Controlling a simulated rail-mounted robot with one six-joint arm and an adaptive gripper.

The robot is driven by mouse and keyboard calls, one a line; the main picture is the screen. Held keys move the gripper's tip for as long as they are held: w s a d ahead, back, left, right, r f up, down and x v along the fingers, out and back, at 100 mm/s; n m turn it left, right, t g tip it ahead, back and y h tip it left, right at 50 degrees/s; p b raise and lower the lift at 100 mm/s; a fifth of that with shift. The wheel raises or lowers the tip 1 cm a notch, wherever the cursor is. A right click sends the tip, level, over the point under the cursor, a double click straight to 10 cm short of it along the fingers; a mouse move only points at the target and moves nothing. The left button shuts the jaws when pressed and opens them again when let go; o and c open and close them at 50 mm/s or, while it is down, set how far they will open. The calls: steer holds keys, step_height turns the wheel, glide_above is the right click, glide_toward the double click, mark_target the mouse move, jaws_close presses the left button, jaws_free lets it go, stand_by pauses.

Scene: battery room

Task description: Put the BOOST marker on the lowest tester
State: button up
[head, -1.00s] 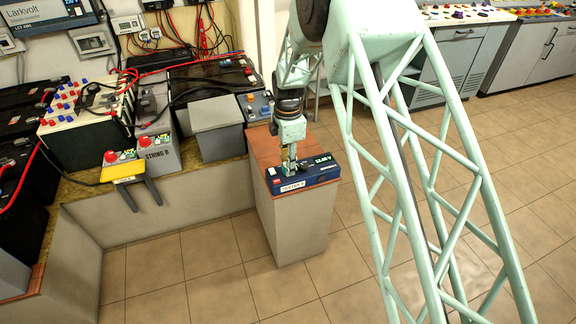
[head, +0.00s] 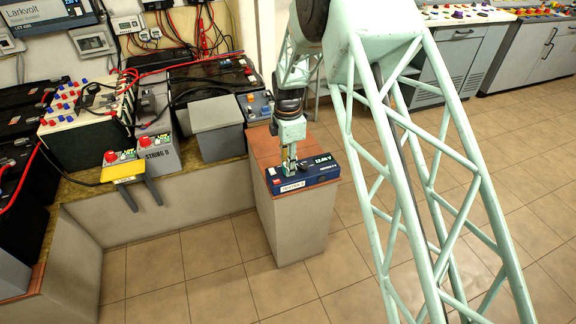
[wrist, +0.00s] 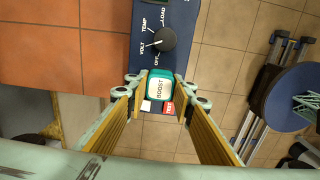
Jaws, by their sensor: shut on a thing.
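The BOOST marker (wrist: 160,86), a teal block with a white label, is between the fingertips of my gripper (wrist: 159,98) in the wrist view. My gripper is shut on it. A dark blue tester (wrist: 184,20) with a black dial lies just beyond the marker in that view. The marker overlaps the tester's near end; I cannot tell if they touch. In the head view the tester (head: 322,172), with a lit voltage display, lies on a pedestal (head: 290,225). My gripper (head: 290,172) is over its left part and the marker is hard to make out.
The pedestal's terracotta tiled top (wrist: 65,45) has bare room beside the tester. A grey box (head: 217,128) and batteries with cables stand on the bench behind left. A blue round stool (wrist: 292,97) stands on the floor.

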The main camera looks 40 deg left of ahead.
steer(key=shift+f, duration=0.65)
stand_by(0.6)
steer(key=o, duration=0.6)
steer(key=shift+c, duration=0.2)
steer(key=shift+r, duration=0.1)
steer(key=shift+r+p, duration=2.1)
steer(key=shift+r, duration=3.3)
steer(key=shift+r, duration=0.1)
